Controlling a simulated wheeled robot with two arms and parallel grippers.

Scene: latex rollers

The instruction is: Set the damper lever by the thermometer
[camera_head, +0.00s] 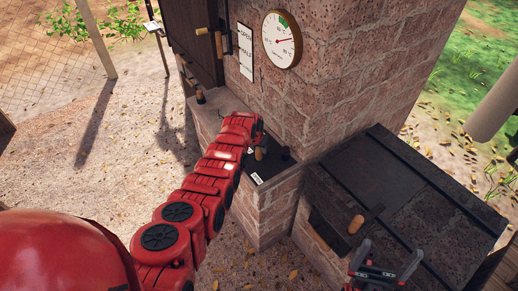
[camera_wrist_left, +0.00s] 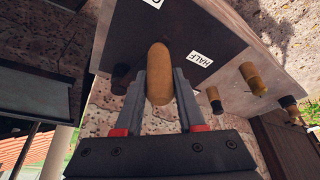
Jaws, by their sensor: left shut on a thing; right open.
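The thermometer (camera_head: 282,40) is a round white dial on the brick wall. Its red needle points right, below the green band at the top; the numbers are too small to read surely. My left gripper (camera_wrist_left: 159,80) is shut on the wooden handle of the damper lever (camera_wrist_left: 159,62), with one finger on each side. The "HALF" label (camera_wrist_left: 199,59) lies just right of the handle in the left wrist view. In the head view my left arm partly hides the lever and its dark plate (camera_head: 278,163). My right gripper (camera_head: 385,268) is open and empty at lower right.
A white sign (camera_head: 245,51) with "OPEN" and "HALF" hangs left of the thermometer. A dark door (camera_head: 190,38) with wooden handles is further left.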

